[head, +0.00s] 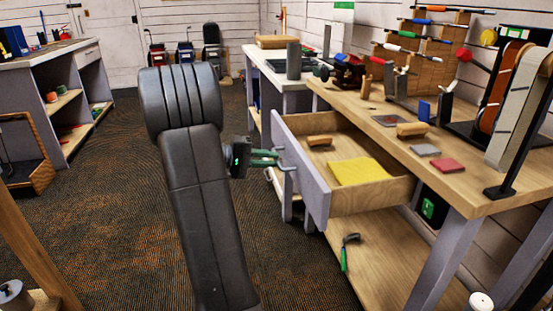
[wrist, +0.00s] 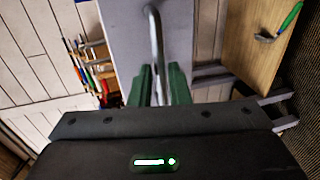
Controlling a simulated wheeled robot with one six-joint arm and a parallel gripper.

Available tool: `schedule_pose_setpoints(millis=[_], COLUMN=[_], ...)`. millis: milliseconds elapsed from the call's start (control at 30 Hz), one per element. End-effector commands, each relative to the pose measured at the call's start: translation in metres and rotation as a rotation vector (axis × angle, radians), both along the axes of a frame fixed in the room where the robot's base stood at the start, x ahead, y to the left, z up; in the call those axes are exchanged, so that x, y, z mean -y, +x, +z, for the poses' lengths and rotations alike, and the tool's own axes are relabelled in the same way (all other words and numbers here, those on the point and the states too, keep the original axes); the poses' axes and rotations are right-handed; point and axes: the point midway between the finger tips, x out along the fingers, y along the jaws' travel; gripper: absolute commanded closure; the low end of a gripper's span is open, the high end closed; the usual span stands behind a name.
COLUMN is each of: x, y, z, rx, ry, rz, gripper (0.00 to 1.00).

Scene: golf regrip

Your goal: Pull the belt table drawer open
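The belt table (head: 475,192) is a wooden-topped bench with grey legs at the right of the head view. Its drawer (head: 375,205) stands well out from the table, with its inside showing. A yellow cloth (head: 358,170) and a wooden block brush (head: 319,140) lie in it. My gripper (head: 272,158) is at the outer side of the grey drawer front. Its green fingers (wrist: 160,88) lie on both sides of the metal handle (wrist: 157,45) and appear shut on it. The exact finger contact is hard to see.
On the tabletop are a red block (head: 447,165), a wooden brush (head: 412,130) and a stand with hanging belts (head: 515,105). A green-handled tool (head: 345,252) lies on the lower shelf. Carpeted floor (head: 110,215) is open at left.

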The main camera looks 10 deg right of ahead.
Motion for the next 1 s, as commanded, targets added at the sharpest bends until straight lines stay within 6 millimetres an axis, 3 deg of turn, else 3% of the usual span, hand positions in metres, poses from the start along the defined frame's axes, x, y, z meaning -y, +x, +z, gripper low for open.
schedule_pose_setpoints(millis=[200,433,633,1000], x=[-0.052,-0.091,-0.104,-0.103], y=[-0.003,-0.006,-0.008,-0.008], z=[0.013,0.02,0.022,0.021], rx=[0.001,0.0,0.0,0.0], ry=[0.001,0.0,0.001,0.001], rz=[0.006,0.004,0.002,0.0], gripper=[0.84,0.84,0.84,0.84])
